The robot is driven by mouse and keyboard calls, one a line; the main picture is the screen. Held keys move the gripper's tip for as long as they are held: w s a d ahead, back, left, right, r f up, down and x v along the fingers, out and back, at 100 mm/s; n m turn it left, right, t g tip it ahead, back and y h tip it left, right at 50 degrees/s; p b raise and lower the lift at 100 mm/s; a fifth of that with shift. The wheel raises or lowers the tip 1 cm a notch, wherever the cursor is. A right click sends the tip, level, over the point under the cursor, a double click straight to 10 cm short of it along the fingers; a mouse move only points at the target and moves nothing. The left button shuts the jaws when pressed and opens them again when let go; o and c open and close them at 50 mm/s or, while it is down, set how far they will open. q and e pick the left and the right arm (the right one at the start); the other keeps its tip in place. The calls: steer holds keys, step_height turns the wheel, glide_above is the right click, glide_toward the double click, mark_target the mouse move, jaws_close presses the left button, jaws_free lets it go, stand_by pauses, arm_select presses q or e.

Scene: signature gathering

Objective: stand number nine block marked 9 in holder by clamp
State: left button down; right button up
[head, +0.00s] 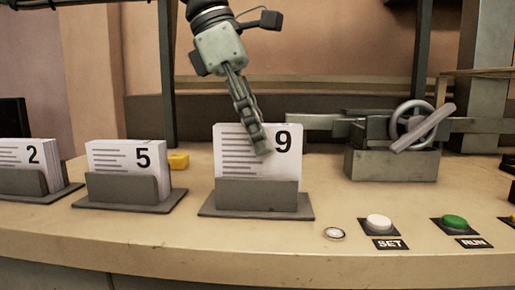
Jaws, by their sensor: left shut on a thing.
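The block marked 9 (240,166) is a white block with printed lines and a large black 9. It stands upright in a grey holder (257,195) whose front wall hides its lower part. My left gripper (262,146) reaches down from above, its fingers shut on the block at the top edge, left of the numeral. The fingers cover part of the block's face. The clamp (394,160), a grey metal vise with a round handwheel, stands to the right of the block. My right gripper is not in view.
Blocks marked 5 (108,157) and 2 (14,156) stand in similar holders at left. A yellow piece (178,161) lies behind. A white SET button (379,222), a green RUN button (454,221) and a small round disc (334,233) are at front right.

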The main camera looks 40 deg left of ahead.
arm_select(q)
step_height(320, 180, down, 2)
steer(key=shift+f, duration=0.25)
steer(key=shift+a, duration=0.1)
steer(key=shift+f, duration=0.15)
steer(key=c, duration=1.4)
jaws_free()
steer(key=shift+c, duration=0.2)
steer(key=shift+o, duration=0.9)
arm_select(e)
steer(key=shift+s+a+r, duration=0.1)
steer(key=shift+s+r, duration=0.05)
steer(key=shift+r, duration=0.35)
